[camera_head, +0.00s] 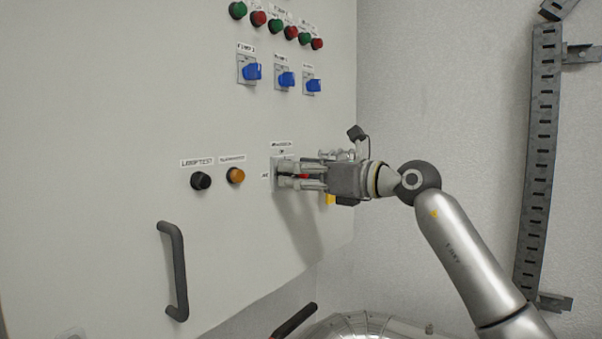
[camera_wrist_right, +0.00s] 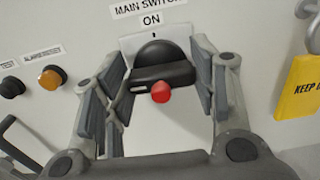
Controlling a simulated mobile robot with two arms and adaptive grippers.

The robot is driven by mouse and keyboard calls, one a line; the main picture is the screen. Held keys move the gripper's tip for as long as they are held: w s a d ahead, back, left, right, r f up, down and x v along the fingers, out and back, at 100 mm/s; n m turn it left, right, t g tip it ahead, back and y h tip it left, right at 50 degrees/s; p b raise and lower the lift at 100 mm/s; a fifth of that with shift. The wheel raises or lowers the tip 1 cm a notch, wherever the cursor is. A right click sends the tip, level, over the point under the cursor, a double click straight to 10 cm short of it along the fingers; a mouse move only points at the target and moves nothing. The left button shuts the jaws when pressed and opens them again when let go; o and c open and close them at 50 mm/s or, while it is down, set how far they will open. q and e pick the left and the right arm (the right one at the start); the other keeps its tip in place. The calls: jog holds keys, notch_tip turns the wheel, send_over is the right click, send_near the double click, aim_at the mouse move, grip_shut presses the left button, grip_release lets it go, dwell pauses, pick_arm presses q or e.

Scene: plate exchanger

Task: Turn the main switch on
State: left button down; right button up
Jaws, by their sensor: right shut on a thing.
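The main switch has a black knob (camera_wrist_right: 165,68) with a red tip (camera_wrist_right: 160,92) on a pale square plate (camera_wrist_right: 132,44). The label above it reads MAIN SWITCH, with ON just over the plate. In the wrist view the red tip points down, away from ON. My right gripper (camera_wrist_right: 165,82) has its fingers on either side of the knob and is shut on it. In the head view my right gripper (camera_head: 283,174) is at the cabinet front and mostly hides the switch; a bit of red (camera_head: 303,176) shows between the fingers. My left gripper is not in view.
The cabinet door (camera_head: 110,130) carries a black button (camera_head: 201,181), an orange button (camera_head: 236,175), blue switches (camera_head: 286,79) and red and green buttons higher up. A dark door handle (camera_head: 175,270) projects at lower left. A yellow padlock (camera_wrist_right: 302,88) hangs right of the switch.

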dwell(0.3)
jog(key=m, duration=0.4)
jog(key=shift+w, duration=0.1)
jog(key=shift+w+d+f+m+b, duration=0.1)
jog(key=shift+m+b, duration=0.75)
jog(key=shift+m, duration=2.6)
jog(key=shift+w+d+f+m+b, duration=0.1)
jog(key=shift+m+b, duration=0.75)
jog(key=shift+m, duration=2.6)
jog(key=o, duration=1)
jog(key=shift+s, duration=0.15)
